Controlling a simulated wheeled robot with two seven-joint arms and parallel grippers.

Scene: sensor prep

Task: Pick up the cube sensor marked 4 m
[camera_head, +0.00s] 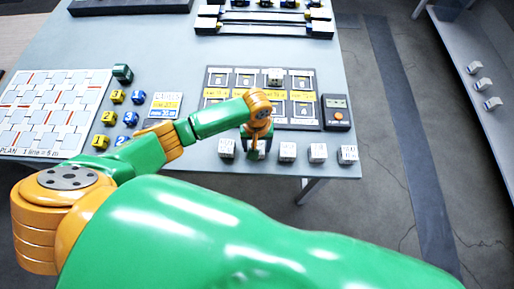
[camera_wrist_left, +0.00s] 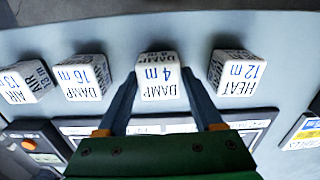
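The white cube marked DAMP 4 m (camera_wrist_left: 159,78) stands on the grey table in the left wrist view. My left gripper (camera_wrist_left: 160,70) is open, with one dark finger on either side of this cube. The fingertips look close to its sides; I cannot tell whether they touch. In the head view my left gripper (camera_head: 257,152) is over the front row of cubes and mostly hides the 4 m cube. My right gripper is not in view.
Beside it stand cubes marked HEAT 12 m (camera_wrist_left: 233,72), DAMP 16 m (camera_wrist_left: 82,78) and AIR 13 m (camera_wrist_left: 22,82). Behind the row lies a dark panel (camera_head: 212,92) with a handheld meter (camera_head: 337,113). Numbered blocks (camera_head: 117,96) and a plan board (camera_head: 75,90) are left.

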